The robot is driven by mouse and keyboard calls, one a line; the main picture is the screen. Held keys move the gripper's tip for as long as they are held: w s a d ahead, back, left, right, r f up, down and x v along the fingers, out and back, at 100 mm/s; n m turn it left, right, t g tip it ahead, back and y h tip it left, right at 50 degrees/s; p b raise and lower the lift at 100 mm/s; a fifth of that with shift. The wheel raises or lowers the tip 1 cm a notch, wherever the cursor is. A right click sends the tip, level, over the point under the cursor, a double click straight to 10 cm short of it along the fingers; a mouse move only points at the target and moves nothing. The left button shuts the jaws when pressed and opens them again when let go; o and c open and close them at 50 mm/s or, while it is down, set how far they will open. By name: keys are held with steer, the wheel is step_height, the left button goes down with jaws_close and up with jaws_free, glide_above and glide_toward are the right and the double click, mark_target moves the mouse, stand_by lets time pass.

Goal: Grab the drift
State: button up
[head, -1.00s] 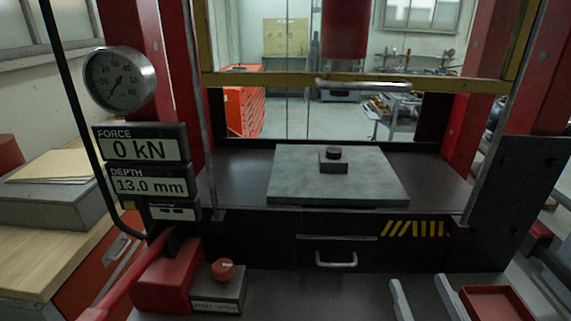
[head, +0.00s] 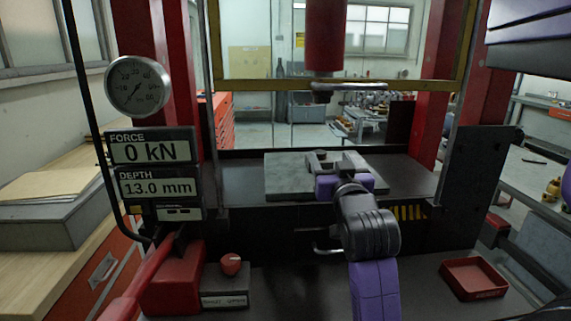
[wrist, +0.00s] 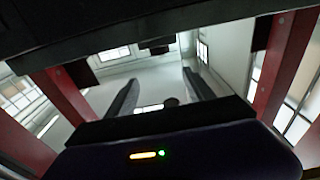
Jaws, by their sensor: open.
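A small dark block with a short round piece on top, which I take to be the drift (head: 318,154), is on the grey plate (head: 285,182) of the press. My gripper (head: 334,160) is open, low over the plate, with its fingers pointing away from the head camera at the block. The fingers and purple palm hide much of the block, so I cannot tell if they touch it. In the wrist view both fingers (wrist: 160,78) are spread apart, and a dark rounded thing (wrist: 170,102) shows between them, partly hidden by the palm edge.
The red press ram (head: 325,40) hangs above the plate, behind a yellow-framed guard with a handle (head: 350,87). Red columns stand on both sides. The displays (head: 152,148) read 0 kN and 13.0 mm. A red tray (head: 473,279) lies at the lower right.

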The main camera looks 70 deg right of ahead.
mark_target(321, 155)
steer(key=shift+w+f+y, duration=0.2)
steer(key=shift+f+y, duration=0.2)
steer(key=shift+f, duration=0.55)
steer(key=shift+w+f+g, duration=0.1)
steer(key=shift+g, duration=0.2)
steer(key=p+x, duration=0.1)
steer(key=x, duration=0.6)
steer(key=shift+w+d+p, duration=0.15)
steer(key=shift+d+p, duration=0.1)
steer(key=shift+p, duration=0.15)
jaws_close()
